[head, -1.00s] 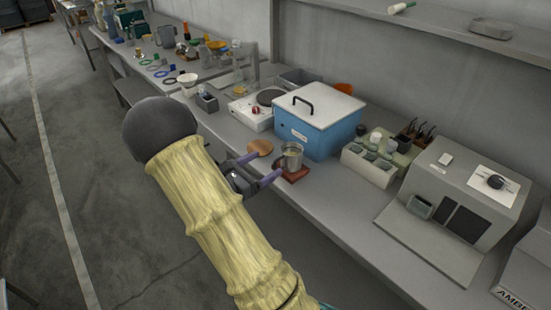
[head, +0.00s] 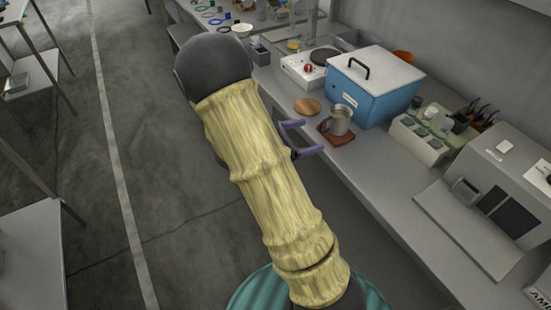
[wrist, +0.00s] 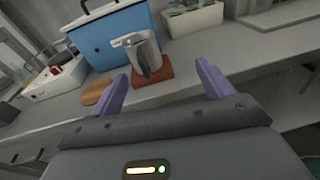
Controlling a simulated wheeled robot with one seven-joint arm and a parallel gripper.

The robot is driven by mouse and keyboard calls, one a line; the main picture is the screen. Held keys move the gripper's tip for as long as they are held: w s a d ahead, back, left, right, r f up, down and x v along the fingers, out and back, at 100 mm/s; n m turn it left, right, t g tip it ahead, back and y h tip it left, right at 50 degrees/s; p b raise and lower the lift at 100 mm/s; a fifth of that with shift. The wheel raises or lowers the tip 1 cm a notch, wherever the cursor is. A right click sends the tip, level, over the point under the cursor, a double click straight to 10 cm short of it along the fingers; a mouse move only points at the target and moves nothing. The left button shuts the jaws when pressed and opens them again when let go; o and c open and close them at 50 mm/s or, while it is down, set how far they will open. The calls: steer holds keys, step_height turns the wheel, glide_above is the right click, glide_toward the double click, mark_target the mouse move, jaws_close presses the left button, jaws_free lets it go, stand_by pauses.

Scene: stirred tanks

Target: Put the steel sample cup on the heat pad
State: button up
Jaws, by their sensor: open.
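The steel sample cup (head: 337,120) stands upright on a red-brown square pad (head: 335,138), which looks like the heat pad. In the wrist view the cup (wrist: 143,50) shows a side handle, and the pad (wrist: 160,80) shows beneath and in front of it. My gripper (head: 314,136) is open and empty at the bench's front edge, just short of the cup and apart from it. In the wrist view the two purple fingers of my gripper (wrist: 162,70) are spread, with the cup beyond them.
A round wooden disc (head: 307,106) lies left of the pad. A blue box with a white lid (head: 375,88) stands close behind the cup. A white hotplate (head: 310,66) is at the back left, a pale rack (head: 417,137) to the right. Bench front right of the pad is clear.

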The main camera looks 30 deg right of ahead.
steer(key=s+a+f+m+g+y, duration=0.3)
steer(key=s+a+f+m+y, duration=0.15)
steer(key=s+m+y, duration=0.45)
steer(key=a+r+m+t+y, duration=0.3)
steer(key=a+m+t+y, duration=0.2)
steer(key=a, duration=0.7)
steer(key=m+y, duration=0.2)
steer(key=m, duration=0.1)
steer(key=shift+s+a+t+y, duration=0.15)
steer(key=shift+a+t+y, duration=0.15)
steer(key=shift+t, duration=0.1)
steer(key=shift+r, duration=0.2)
steer(key=w+p+v, duration=0.2)
steer(key=p+v, duration=1)
steer(key=p, duration=0.1)
steer(key=shift+w+r, duration=0.35)
steer(key=shift+r, duration=0.3)
